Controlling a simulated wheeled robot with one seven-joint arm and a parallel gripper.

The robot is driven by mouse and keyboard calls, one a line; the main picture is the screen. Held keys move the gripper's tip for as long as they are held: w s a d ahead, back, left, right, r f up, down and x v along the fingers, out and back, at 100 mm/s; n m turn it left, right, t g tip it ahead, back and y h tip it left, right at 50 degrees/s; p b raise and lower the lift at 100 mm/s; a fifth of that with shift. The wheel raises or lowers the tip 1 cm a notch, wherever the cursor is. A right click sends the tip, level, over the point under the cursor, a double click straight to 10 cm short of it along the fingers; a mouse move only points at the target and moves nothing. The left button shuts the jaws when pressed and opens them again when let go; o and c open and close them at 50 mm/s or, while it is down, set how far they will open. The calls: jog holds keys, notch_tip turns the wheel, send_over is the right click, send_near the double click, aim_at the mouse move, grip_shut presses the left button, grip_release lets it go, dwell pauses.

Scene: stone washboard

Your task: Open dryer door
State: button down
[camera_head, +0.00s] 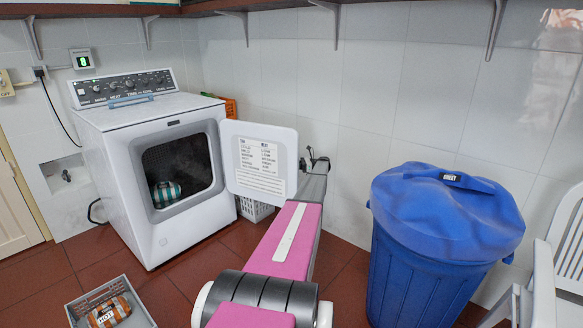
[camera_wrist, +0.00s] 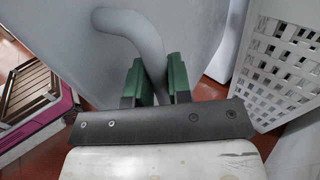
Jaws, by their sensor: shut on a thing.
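The white dryer (camera_head: 175,236) stands at the left, with its dark drum opening facing the room. Its door (camera_head: 262,165) is swung wide open to the right, its labelled inner side facing the head camera. A green-striped bundle (camera_head: 166,193) lies inside the drum. In the wrist view, my gripper (camera_wrist: 158,78) has its green fingers closed around the lower end of a curved grey handle-like part (camera_wrist: 128,28) against the door's pale surface (camera_wrist: 75,55). In the head view, the arm reaches toward the door's right edge, and the grip itself is not clear there.
A blue lidded bin (camera_head: 425,265) and a white plastic chair (camera_head: 545,275) stand at the right. A grey basket (camera_head: 85,306) with an orange bundle sits on the floor at front left. A white perforated basket (camera_wrist: 272,62) is close by my gripper's right side.

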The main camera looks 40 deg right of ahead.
jog(key=shift+w, duration=0.1)
jog(key=c, duration=1.1)
grip_release()
jog(key=shift+d, duration=0.15)
jog(key=v, duration=1)
jog(key=shift+s+d, duration=0.2)
jog(key=shift+s, duration=0.05)
